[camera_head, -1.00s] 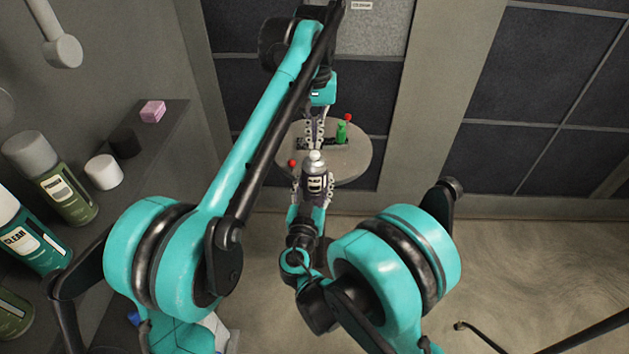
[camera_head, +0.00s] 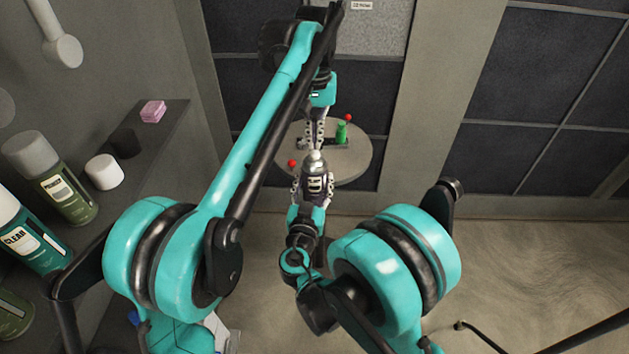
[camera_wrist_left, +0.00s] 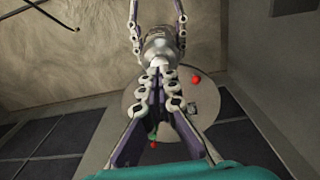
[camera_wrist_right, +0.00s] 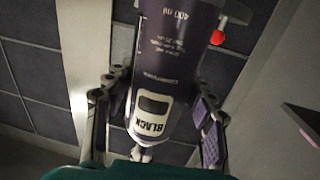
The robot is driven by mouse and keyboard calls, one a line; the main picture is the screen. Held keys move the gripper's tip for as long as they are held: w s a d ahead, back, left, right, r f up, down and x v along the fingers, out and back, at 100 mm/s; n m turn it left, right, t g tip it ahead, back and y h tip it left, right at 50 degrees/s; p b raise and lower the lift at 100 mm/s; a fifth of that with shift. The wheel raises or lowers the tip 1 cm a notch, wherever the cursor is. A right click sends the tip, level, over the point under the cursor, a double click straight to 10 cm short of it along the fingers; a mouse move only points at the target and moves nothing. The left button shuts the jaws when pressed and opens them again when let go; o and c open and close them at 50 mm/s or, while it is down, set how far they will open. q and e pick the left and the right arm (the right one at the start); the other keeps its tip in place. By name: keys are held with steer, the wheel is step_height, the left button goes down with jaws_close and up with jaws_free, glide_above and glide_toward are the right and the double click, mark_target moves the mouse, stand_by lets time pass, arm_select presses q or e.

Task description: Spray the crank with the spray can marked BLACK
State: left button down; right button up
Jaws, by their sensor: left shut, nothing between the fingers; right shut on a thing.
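My right gripper (camera_head: 312,192) is shut around the dark spray can (camera_head: 316,185). The can's label reads BLACK in the right wrist view (camera_wrist_right: 160,100). My left gripper (camera_head: 316,141) is shut and empty, over the round grey table. Its fingertips are close to the can's pale top in the left wrist view (camera_wrist_left: 160,62); I cannot tell whether they touch. A dark low part (camera_head: 334,142) and a green upright piece (camera_head: 341,133) sit on the table, with red balls at two places. The crank is not clearly distinguishable; the grippers and can hide part of this area.
The round table (camera_head: 360,160) stands before a dark panelled wall. A shelf at the left holds a can marked CLEAR (camera_head: 30,238), an olive can (camera_head: 65,193), a white cap (camera_head: 104,172) and a pink block (camera_head: 153,111). The floor at right looks mostly open.

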arm_select(q)
steer(key=shift+f, duration=0.4)
steer(key=shift+f, duration=0.85)
stand_by(0.4)
steer(key=shift+r, duration=2.55)
step_height(320, 180, up, 7)
steer(key=shift+r, duration=0.2)
